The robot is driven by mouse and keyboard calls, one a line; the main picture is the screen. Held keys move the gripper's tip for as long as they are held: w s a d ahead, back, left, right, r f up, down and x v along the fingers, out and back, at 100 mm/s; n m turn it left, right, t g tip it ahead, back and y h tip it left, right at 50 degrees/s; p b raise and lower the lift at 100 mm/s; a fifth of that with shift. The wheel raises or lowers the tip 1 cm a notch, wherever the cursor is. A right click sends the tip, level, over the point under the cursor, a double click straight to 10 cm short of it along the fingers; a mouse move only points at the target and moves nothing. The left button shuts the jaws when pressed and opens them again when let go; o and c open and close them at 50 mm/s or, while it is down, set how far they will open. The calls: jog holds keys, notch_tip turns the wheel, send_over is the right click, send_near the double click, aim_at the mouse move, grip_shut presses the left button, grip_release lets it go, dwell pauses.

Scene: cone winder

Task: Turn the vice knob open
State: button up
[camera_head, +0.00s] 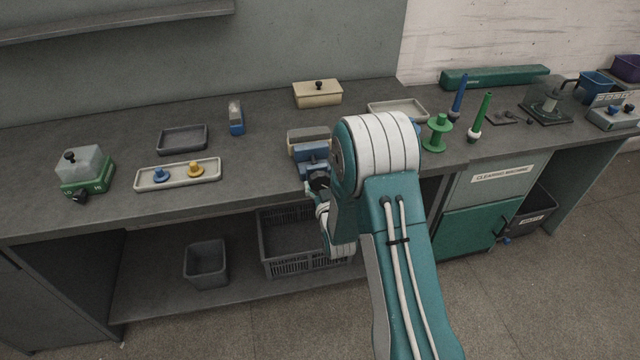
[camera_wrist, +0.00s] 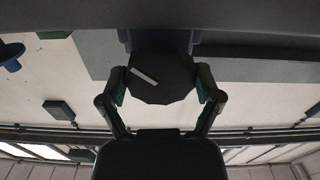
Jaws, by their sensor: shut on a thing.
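The vice (camera_head: 309,147), blue with grey jaws, stands at the front edge of the bench, partly hidden behind my arm. Its dark round knob (camera_head: 319,181) faces the front, just below the bench top edge. In the wrist view the knob (camera_wrist: 162,80) is a black faceted disc with a pale slanted mark, in front of the blue vice body (camera_wrist: 130,38). My gripper (camera_wrist: 162,88) has one finger on each side of the knob and is shut on it. In the head view the gripper is mostly hidden by my arm.
On the bench stand a white tray (camera_head: 150,183) with blue and yellow pegs, a dark tray (camera_head: 160,139), a green-based box (camera_head: 88,187), a beige box (camera_head: 318,97) and a green spool (camera_head: 436,134). Below, a grey crate (camera_head: 283,264) and a bin (camera_head: 206,264) sit on the shelf.

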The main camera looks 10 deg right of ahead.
jog(key=n, duration=1.3)
jog(key=shift+n, duration=0.3)
jog(key=n, duration=1.2)
jog(key=shift+s+f+n, duration=0.1)
jog(key=shift+f+n, duration=0.1)
jog(key=shift+n, duration=0.1)
jog(key=o, duration=0.9)
jog(key=shift+a, duration=0.1)
jog(key=shift+r, duration=0.15)
